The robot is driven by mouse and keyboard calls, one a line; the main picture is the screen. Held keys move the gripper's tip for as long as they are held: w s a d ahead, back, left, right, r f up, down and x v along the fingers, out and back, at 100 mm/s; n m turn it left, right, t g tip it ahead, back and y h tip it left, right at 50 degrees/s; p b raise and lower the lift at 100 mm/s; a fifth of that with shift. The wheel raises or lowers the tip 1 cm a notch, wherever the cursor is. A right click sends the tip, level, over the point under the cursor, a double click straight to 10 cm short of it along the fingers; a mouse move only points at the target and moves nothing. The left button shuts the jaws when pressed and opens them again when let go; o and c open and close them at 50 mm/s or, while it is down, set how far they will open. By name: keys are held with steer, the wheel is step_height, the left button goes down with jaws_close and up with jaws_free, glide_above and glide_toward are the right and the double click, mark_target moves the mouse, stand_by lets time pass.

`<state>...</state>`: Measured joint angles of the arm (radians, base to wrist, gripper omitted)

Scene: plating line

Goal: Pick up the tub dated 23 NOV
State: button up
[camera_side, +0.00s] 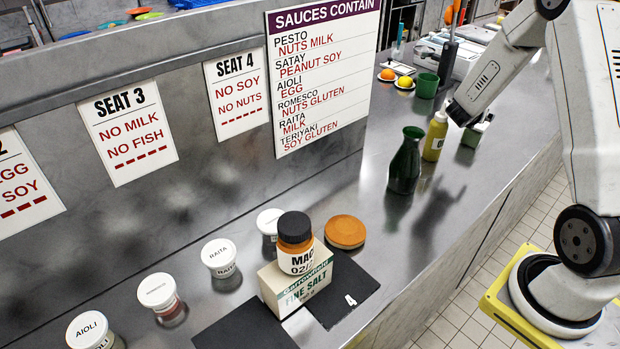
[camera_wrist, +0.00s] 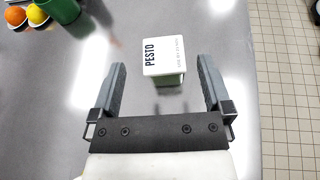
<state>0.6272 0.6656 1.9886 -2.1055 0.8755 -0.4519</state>
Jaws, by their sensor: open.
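A tub with a white lid reading PESTO and green contents (camera_wrist: 163,58) stands on the steel counter in the wrist view. A second, smaller line on its lid is too small to read surely. It also shows in the side view (camera_side: 472,137), beside the yellow bottle and partly hidden by my gripper. My gripper (camera_wrist: 161,68) is open and empty, its fingers either side of the tub with gaps. More white-lidded tubs stand in the side view: AIOLI (camera_side: 88,330), one with red contents (camera_side: 158,291), RAITA (camera_side: 220,254) and one partly hidden (camera_side: 270,223). I read no date on them.
A yellow bottle (camera_side: 435,138) and a dark green bottle (camera_side: 405,165) stand near my gripper. A green cup (camera_side: 427,86) is behind them. A jar (camera_side: 295,243) stands on a salt box (camera_side: 292,287) beside an orange disc (camera_side: 345,231) and black mats. The counter edge drops to floor tiles.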

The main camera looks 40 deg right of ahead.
mark_target(477, 124)
step_height(477, 124, down, 4)
steer(key=shift+f, duration=0.1)
steer(key=shift+w+d+f, duration=0.1)
steer(key=shift+d+f, duration=0.2)
steer(key=shift+d, duration=0.25)
steer(key=shift+d, duration=0.15)
steer(key=shift+x, duration=3)
steer(key=c, duration=1.1)
steer(key=shift+r, duration=0.15)
